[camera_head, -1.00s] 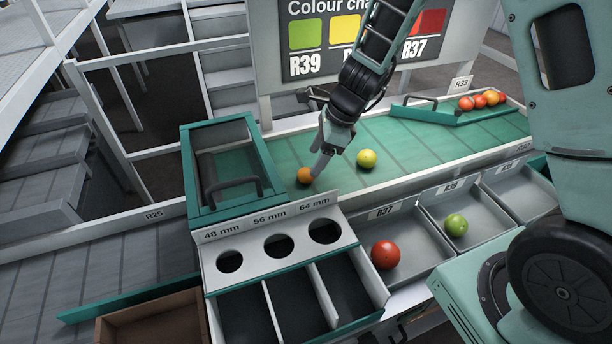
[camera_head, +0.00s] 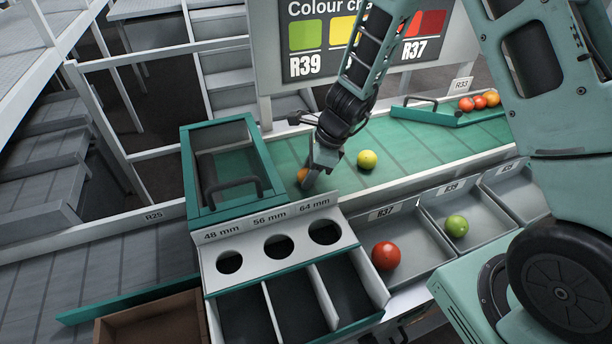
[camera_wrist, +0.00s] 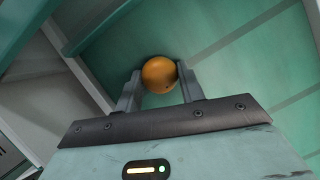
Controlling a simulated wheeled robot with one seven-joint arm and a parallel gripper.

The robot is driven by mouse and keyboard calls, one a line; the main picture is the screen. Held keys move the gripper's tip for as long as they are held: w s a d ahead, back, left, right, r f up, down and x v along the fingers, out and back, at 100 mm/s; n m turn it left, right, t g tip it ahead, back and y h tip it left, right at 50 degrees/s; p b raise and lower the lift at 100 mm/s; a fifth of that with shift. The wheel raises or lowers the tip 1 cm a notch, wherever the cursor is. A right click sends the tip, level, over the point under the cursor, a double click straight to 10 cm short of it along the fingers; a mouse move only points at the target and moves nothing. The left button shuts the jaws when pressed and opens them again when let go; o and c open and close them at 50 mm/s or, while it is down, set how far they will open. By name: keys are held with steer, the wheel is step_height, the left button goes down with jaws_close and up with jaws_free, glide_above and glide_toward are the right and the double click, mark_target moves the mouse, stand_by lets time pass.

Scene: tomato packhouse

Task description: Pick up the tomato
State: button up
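An orange tomato (camera_head: 302,175) lies on the green belt (camera_head: 406,153), just right of the teal-framed box, and is partly hidden by my gripper (camera_head: 306,184) in the head view. In the wrist view the tomato (camera_wrist: 159,74) sits between the tips of my gripper's two fingers (camera_wrist: 160,88). The fingers stand apart on either side of it, very near its sides. I cannot tell whether both touch it. A yellow-green tomato (camera_head: 367,159) lies on the belt to the right, apart from my gripper.
A teal-framed box with a handle (camera_head: 232,189) stands close left of my gripper. The sizing panel (camera_head: 252,238) with three holes is in front. A red tomato (camera_head: 386,256) and a green tomato (camera_head: 456,226) lie in trays. Several tomatoes (camera_head: 480,102) sit at the belt's far right.

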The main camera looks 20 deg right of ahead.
step_height(320, 180, up, 9)
steer(key=shift+f+p, duration=0.2)
steer(key=shift+p, duration=0.65)
steer(key=shift+r, duration=0.75)
